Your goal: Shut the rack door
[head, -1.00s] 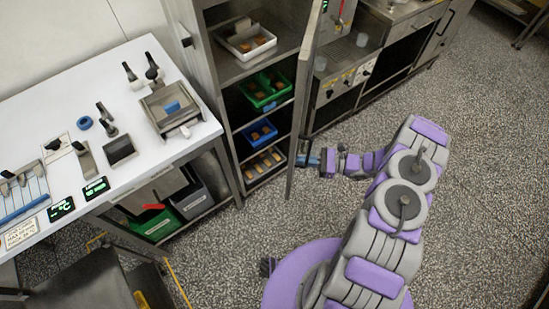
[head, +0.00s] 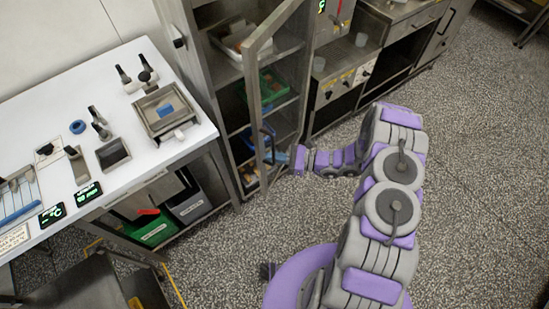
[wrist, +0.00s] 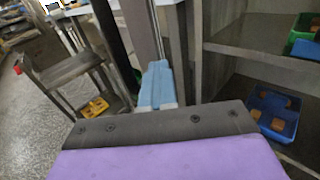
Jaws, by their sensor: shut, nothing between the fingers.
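The rack door (head: 252,85) is a grey framed panel that one can see through. It stands partly open, angled across the front of the rack (head: 208,100), and trays show through it. A dark handle (head: 268,143) is on the door near its free edge. My gripper (head: 280,157) is at the door's lower half, close to the handle, on the outer right side. In the wrist view my light blue fingers (wrist: 157,85) are together with nothing between them, close against a vertical grey bar. Whether they touch the door cannot be told.
A white worktable (head: 180,115) with tools stands left of the rack, with bins (head: 152,228) below it. The rack holds a blue bin (wrist: 272,112) and other trays. A steel counter (head: 340,75) stands to the right. Speckled floor is clear at the right front.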

